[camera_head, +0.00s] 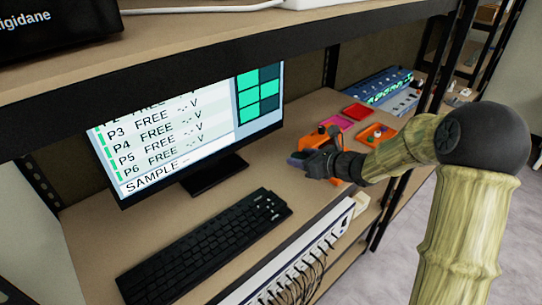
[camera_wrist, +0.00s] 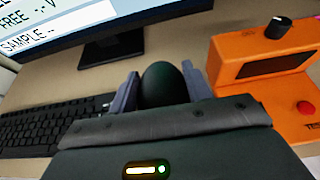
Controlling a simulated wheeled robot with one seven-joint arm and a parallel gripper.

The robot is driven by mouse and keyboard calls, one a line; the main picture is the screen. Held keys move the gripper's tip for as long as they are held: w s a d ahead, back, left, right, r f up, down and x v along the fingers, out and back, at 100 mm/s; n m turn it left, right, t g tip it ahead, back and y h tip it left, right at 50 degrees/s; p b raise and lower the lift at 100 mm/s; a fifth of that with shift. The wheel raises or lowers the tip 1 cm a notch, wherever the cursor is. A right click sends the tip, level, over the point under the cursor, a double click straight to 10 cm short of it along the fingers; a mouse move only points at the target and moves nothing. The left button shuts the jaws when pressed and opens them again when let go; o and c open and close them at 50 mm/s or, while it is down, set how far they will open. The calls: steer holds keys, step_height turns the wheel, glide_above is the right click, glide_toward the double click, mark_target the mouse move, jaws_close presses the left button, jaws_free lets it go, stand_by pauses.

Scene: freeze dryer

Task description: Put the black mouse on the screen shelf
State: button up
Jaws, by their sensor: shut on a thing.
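The black mouse (camera_wrist: 164,84) shows in the wrist view as a dark rounded shape between the two grey-blue fingers of my gripper (camera_wrist: 158,88). The fingers are shut on its sides. In the head view my gripper (camera_head: 299,160) is over the right part of the screen shelf (camera_head: 283,143), right of the monitor. The mouse cannot be made out clearly there. The screen shelf is the wooden board that bears the monitor (camera_head: 190,130) and the black keyboard (camera_head: 205,245). I cannot tell whether the mouse touches the board.
An orange device (camera_wrist: 265,70) with a black knob and red button stands close right of my gripper. The keyboard (camera_wrist: 45,122) lies to the left. An upper shelf (camera_head: 230,45) overhangs. Bare board shows between keyboard and gripper.

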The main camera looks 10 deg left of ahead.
stand_by(0.3)
glide_above(300, 188)
step_height(300, 188, down, 6)
steer(key=shift+w+f+p, duration=0.1)
steer(key=shift+p, duration=0.25)
steer(key=shift+f+p, duration=0.3)
steer(key=shift+f, duration=1.55)
steer(key=o, duration=1)
